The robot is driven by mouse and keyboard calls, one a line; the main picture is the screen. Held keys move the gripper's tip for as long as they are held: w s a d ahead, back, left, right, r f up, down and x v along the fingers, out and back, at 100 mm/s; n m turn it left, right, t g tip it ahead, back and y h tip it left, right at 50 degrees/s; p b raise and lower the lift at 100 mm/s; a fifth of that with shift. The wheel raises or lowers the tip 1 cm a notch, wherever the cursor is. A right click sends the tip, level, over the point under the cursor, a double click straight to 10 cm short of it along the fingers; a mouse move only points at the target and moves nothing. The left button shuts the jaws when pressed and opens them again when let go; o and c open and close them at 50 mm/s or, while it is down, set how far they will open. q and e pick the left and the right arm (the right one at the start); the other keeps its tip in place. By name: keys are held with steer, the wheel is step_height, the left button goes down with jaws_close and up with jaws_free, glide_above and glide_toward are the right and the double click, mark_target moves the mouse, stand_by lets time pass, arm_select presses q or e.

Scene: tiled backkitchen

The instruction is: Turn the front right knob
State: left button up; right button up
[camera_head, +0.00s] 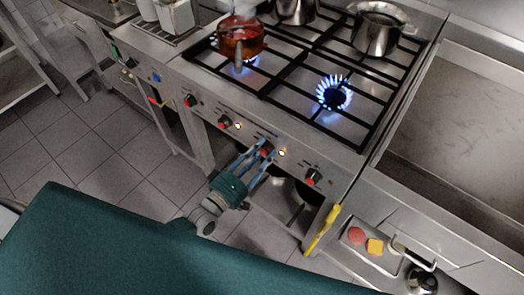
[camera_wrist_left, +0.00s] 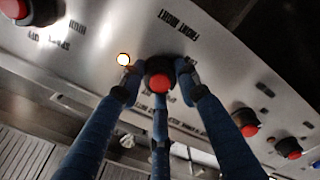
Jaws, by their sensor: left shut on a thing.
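The front right knob (camera_wrist_left: 159,82), black with a red face, sits on the steel stove panel below a label reading FRONT RIGHT. My left gripper (camera_wrist_left: 157,72) has its blue fingers closed around the knob. In the head view my left gripper (camera_head: 262,152) reaches the panel from below, and its fingers partly hide the knob (camera_head: 267,148). A lit indicator lamp (camera_wrist_left: 123,59) is beside the knob. The front right burner (camera_head: 334,93) burns with a blue flame. My right gripper is not in view.
Other red-faced knobs line the panel, including one to the right (camera_head: 313,177) and one to the left (camera_head: 225,121). A red pot (camera_head: 241,40) stands over a lit burner. A steel pot (camera_head: 377,30) is at the back right. A yellow handle (camera_head: 322,230) stands out below the panel.

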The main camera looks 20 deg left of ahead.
arm_select(q)
steer(key=m, duration=0.3)
steer(key=shift+m+p, duration=0.35)
steer(key=shift+m, duration=0.05)
steer(key=m, duration=0.3)
steer(key=shift+m+p, duration=0.3)
steer(key=m, duration=0.3)
steer(key=shift+m, duration=0.3)
steer(key=shift+m+p, duration=0.3)
steer(key=shift+m, duration=1.5)
steer(key=o, duration=1.1)
steer(key=shift+o, duration=0.2)
steer(key=shift+s, duration=0.1)
steer(key=v, duration=1.1)
steer(key=shift+s+a, duration=0.15)
steer(key=shift+s, duration=0.25)
